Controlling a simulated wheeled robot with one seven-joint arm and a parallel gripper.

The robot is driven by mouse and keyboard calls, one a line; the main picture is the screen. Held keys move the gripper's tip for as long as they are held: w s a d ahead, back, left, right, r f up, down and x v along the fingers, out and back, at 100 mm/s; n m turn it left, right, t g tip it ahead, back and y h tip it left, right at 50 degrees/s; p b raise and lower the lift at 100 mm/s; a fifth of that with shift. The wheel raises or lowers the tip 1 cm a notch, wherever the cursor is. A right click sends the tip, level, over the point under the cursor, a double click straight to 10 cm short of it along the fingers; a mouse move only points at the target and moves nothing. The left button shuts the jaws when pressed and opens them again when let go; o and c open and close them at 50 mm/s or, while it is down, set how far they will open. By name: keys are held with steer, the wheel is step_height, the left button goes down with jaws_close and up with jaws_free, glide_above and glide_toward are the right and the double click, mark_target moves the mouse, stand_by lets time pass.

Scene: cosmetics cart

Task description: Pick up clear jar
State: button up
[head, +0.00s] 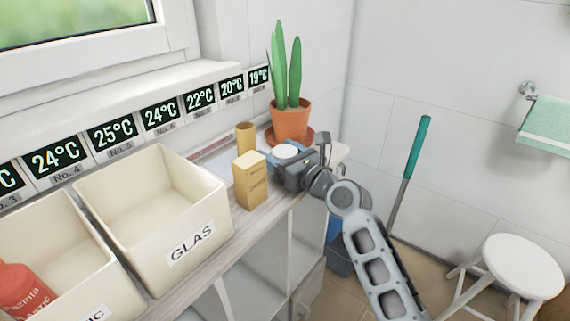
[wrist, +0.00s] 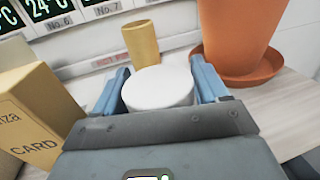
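The jar shows as a round white lid (wrist: 158,88) in the wrist view. Its body is hidden below the lid and behind my gripper, so I cannot see whether it is clear. My gripper (wrist: 160,80) has one blue finger on each side of the lid, very close to its edges. I cannot tell whether the fingers press on it. In the head view the white lid (head: 286,151) is at my gripper (head: 292,158), over the far end of the counter by the plant pot.
A tan card box (head: 250,180) and a brown cylinder (head: 245,137) stand left of my gripper. A potted plant (head: 291,122) on a saucer stands just behind it. A cream bin marked GLAS (head: 160,262) is further left. A wall with temperature displays runs behind.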

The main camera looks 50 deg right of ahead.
steer(key=c, duration=0.7)
steer(key=shift+c, duration=0.3)
